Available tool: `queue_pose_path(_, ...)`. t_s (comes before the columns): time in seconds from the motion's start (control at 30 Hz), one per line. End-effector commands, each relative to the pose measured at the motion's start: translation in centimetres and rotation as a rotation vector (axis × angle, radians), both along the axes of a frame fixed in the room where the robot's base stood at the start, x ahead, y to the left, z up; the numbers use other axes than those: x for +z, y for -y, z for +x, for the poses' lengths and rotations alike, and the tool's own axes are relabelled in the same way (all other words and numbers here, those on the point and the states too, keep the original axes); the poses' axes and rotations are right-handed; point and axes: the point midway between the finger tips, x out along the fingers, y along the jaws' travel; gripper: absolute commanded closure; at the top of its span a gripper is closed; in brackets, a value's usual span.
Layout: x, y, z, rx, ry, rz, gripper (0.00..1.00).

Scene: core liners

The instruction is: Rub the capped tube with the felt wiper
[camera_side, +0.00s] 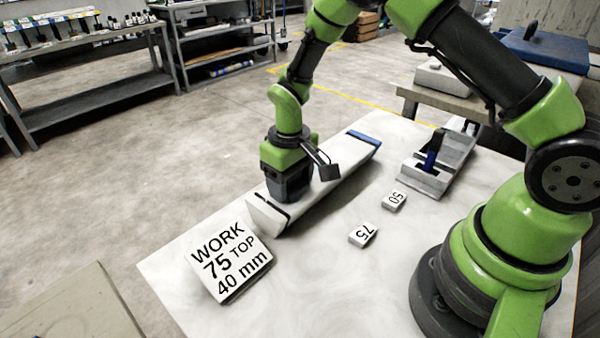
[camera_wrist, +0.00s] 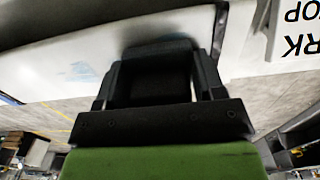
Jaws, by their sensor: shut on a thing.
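The capped tube (camera_side: 347,158) is a long white tube lying on the white table. Its blue cap (camera_side: 365,138) is at the far right end, and a dark band shows near its near left end. My gripper (camera_side: 287,190) is over the near part of the tube, pointing down. In the wrist view my gripper (camera_wrist: 157,62) is shut on a dark block, which looks like the felt wiper (camera_wrist: 155,78). The white tube (camera_wrist: 60,65) lies beyond it, with a faint bluish patch. The block is at or very close to the tube; contact is hidden.
A sign card (camera_side: 232,262) reading "WORK 75 TOP 40 mm" stands at the tube's near end. Small tags "75" (camera_side: 363,234) and "50" (camera_side: 394,200) lie to the right. A grey stand (camera_side: 425,178) holding a blue and black item is behind them.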

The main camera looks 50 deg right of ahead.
Motion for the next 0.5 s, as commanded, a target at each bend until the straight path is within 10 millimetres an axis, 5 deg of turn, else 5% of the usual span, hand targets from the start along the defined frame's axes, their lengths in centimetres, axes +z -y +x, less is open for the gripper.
queue_pose_path(0.3, 0.0, -3.0, 0.0, 0.003, -0.001, 0.000, 0.59)
queue_pose_path(0.5, 0.0, -1.0, 0.0, -0.005, -0.002, 0.002, 0.59)
